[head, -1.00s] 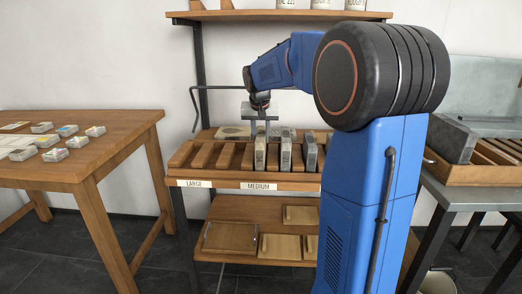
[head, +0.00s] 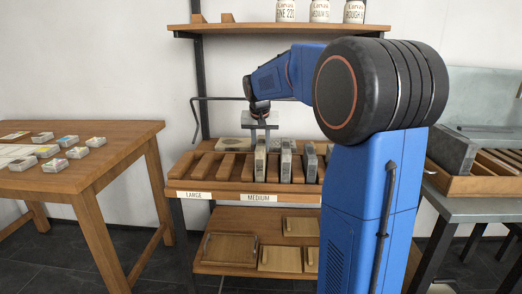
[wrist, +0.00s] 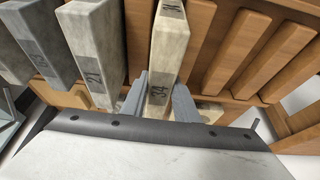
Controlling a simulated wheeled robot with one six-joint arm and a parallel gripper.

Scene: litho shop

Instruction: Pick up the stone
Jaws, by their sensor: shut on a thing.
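In the wrist view my gripper (wrist: 158,98) has one finger on each side of a pale stone (wrist: 172,50) with a dark label that reads like 34. The stone stands upright between wooden slats in the rack; whether its foot touches the rack is hidden. Two more grey stones, a middle one (head: 286,162) and a right one (head: 310,163), stand beside it; they also show at the left of the wrist view.
The wooden rack (head: 214,186) has empty slots left of the stones, with LARGE and MEDIUM labels. A shelf with canisters (head: 320,12) hangs above. A wooden table (head: 95,160) with small blocks is at left. A grey table holds a wooden crate (head: 470,186) at right.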

